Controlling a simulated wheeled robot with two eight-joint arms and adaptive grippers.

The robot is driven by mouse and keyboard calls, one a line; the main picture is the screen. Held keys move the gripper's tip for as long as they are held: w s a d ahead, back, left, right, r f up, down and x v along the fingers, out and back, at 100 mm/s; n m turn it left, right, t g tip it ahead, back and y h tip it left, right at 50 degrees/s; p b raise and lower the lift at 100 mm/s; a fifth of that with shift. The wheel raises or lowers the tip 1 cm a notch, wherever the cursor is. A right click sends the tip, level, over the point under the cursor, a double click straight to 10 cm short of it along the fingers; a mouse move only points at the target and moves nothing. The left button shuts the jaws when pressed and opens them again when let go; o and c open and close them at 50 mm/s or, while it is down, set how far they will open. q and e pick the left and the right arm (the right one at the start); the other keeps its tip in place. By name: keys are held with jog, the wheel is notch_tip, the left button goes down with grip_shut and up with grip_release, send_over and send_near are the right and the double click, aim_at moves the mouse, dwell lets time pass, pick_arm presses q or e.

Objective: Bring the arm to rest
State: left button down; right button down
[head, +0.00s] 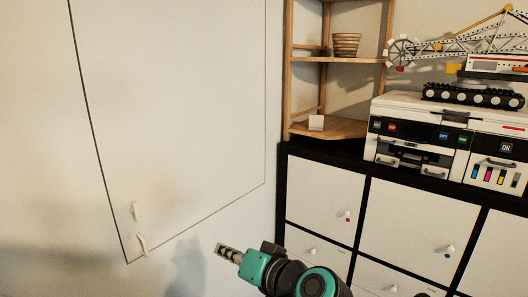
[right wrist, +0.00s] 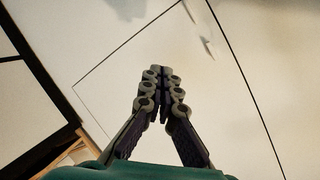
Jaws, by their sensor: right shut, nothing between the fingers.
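My right gripper (head: 229,254) shows at the bottom middle of the head view, on a teal and black arm. It points left, in front of the white wall. In the right wrist view the right gripper's fingers (right wrist: 160,76) meet at their tips, shut with nothing between them. A pale wall panel with a dark outline lies beyond the tips. My left gripper is not in either view.
A white drawer cabinet (head: 326,190) with a black frame stands at the right. On it are a printer (head: 418,132) with a toy crane (head: 470,92) on top and a wooden corner shelf (head: 338,60) holding a pot (head: 346,45). Small white handles (head: 140,245) sit on the wall panel.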

jog(key=s+d+f+g+h+b, duration=0.1)
jog(key=s+d+f+h+b, duration=0.2)
jog(key=d+f, duration=0.5)
jog(key=s+d+f+g+h+b, duration=0.1)
jog(key=s+d+f+h+b, duration=0.2)
jog(key=d+f, duration=0.6)
jog(key=s+d+f+g+h+b, duration=0.1)
jog(key=s+d+f+h+b, duration=0.3)
jog(key=f, duration=1.8)
jog(key=s+d+b, duration=0.2)
jog(key=d, duration=0.3)
jog(key=shift+g+b, duration=0.3)
jog(key=shift+b, duration=0.1)
jog(key=shift+f, duration=0.1)
